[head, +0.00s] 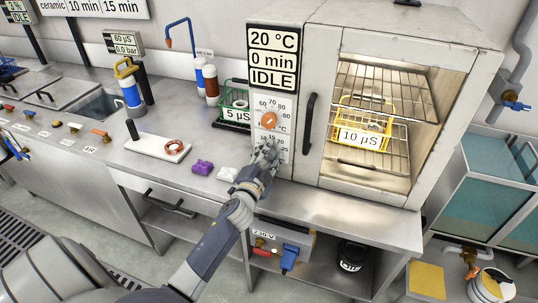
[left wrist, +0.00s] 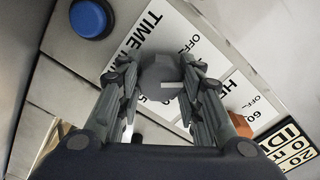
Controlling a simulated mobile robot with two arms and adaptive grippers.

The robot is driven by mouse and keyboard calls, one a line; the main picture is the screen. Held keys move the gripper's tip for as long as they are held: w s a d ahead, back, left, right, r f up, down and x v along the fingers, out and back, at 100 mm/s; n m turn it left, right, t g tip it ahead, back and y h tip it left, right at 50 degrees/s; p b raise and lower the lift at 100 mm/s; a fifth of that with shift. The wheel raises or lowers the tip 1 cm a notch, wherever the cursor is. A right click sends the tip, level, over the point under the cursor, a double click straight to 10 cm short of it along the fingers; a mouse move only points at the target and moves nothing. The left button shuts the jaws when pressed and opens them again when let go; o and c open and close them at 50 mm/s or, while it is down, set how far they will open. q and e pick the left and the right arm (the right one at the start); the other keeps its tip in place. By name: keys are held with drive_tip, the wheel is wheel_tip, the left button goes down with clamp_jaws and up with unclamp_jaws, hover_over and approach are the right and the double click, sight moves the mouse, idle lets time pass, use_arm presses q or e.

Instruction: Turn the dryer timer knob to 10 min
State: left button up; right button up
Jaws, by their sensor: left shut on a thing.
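The dryer (head: 330,25) stands at the right of the bench, its panel left of the door. The display (head: 273,60) reads 20 °C, 0 min, IDLE. My left gripper (head: 266,156) is at the lower part of the panel, hiding the timer knob there. In the left wrist view the grey timer knob (left wrist: 163,78), with a white mark, sits between the fingers of my left gripper (left wrist: 160,92), which are shut on it. The dial's lettering beside it is partly covered. The orange heat knob (head: 268,120) is above my gripper. My right gripper is not in view.
A black door handle (head: 309,124) is just right of the panel. Inside the dryer stands a yellow basket (head: 362,137) tagged 10 µS. A green basket (head: 235,107) tagged 5 µS stands left of the dryer. A blue button (left wrist: 91,19) shows near the timer label.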

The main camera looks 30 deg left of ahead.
use_arm(q)
drive_tip(key=o, duration=1.1)
drive_tip(key=shift+c, duration=0.2)
drive_tip(key=v, duration=1.2)
drive_tip(key=shift+s+f, duration=0.1)
